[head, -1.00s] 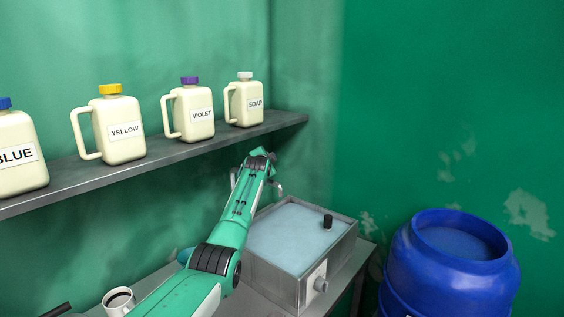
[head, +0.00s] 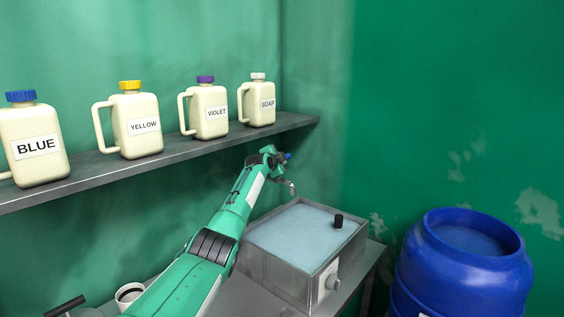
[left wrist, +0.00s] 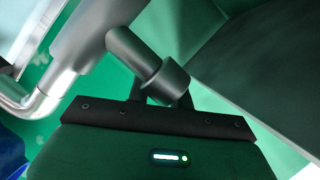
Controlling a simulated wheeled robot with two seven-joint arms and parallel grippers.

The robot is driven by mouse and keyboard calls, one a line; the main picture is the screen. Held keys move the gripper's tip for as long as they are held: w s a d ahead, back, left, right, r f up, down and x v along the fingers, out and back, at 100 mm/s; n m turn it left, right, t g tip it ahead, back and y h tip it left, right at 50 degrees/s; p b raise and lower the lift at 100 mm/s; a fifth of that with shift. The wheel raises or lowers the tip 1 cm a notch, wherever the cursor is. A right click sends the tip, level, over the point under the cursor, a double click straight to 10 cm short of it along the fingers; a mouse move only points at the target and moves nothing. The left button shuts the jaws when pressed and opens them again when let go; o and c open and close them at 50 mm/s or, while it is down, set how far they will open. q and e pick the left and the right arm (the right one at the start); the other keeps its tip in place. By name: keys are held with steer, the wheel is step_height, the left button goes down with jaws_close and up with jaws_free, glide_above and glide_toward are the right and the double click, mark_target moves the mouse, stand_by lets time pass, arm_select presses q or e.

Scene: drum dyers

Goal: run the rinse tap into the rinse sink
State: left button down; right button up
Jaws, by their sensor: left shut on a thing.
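The rinse tap stands at the back of the sink, mostly hidden by my arm in the head view; its curved metal spout (head: 291,187) shows over the sink's back corner. The rinse sink (head: 284,268) is a grey metal box with pale blue water in it. No stream shows below the spout. My left gripper (head: 274,155) is at the tap, beside a small blue part (head: 288,156). In the left wrist view, my left gripper (left wrist: 160,98) is shut on a dark grey cylindrical tap handle (left wrist: 140,58), joined to the tap body (left wrist: 85,38). My right gripper is not in view.
A shelf (head: 90,180) above holds several labelled jugs, among them the soap jug (head: 259,107). A blue drum (head: 465,280) stands right. A cup (head: 130,294) is front left.

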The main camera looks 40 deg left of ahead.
arm_select(q)
steer(key=shift+r, duration=0.1)
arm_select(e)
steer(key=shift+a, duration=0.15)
arm_select(q)
steer(key=c, duration=1.3)
jaws_free()
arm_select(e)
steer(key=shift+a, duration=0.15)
arm_select(q)
steer(key=shift+o, duration=0.2)
steer(key=shift+f+b+v, duration=0.15)
steer(key=shift+b+v, duration=0.25)
steer(key=shift+v, duration=0.3)
steer(key=shift+f+b+v, duration=0.15)
steer(key=shift+b+v, duration=0.2)
steer(key=shift+v, duration=0.3)
steer(key=b+v, duration=0.4)
steer(key=v, duration=0.7)
steer(key=shift+r, duration=0.25)
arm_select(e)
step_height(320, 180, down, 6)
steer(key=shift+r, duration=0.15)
